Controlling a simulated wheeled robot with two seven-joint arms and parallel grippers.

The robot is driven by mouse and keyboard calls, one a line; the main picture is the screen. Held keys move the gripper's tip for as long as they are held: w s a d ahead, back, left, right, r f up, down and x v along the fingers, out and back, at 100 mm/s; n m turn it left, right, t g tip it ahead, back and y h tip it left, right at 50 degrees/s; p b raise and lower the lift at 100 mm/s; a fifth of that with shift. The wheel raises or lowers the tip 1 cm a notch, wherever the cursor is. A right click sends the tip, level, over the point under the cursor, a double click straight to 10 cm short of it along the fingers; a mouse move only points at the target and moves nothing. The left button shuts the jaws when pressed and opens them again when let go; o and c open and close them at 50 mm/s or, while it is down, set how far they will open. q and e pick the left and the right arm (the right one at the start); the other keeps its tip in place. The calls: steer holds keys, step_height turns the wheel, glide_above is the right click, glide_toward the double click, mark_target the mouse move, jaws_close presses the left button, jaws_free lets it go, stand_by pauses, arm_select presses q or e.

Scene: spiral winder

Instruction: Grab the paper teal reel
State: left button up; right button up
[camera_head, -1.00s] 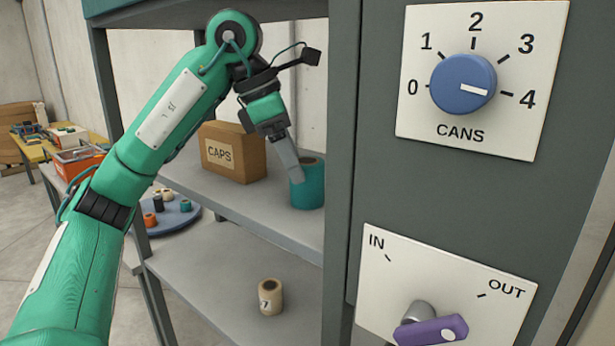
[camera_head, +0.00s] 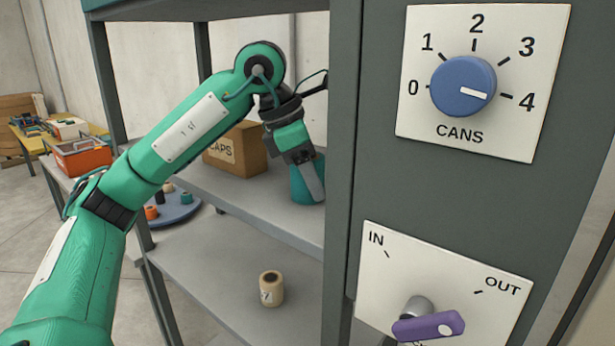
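The teal reel (camera_head: 301,186) stands upright on the upper shelf, close to the grey cabinet's edge. My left gripper (camera_head: 318,190) is lowered over it, with a grey finger across the reel's front and right side. The gripper hides the top and part of the front of the reel. The far finger is hidden, so I cannot tell whether the gripper is closed on the reel. My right gripper is out of view.
A cardboard box marked CAPS (camera_head: 236,148) stands left of the reel. A cream reel (camera_head: 271,289) stands on the lower shelf (camera_head: 215,270). A grey cabinet (camera_head: 400,190) with a blue dial (camera_head: 463,84) and purple handle (camera_head: 428,327) bounds the right side.

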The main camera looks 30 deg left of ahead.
arm_select(q)
steer(key=shift+c, duration=0.7)
steer(key=shift+r, duration=0.1)
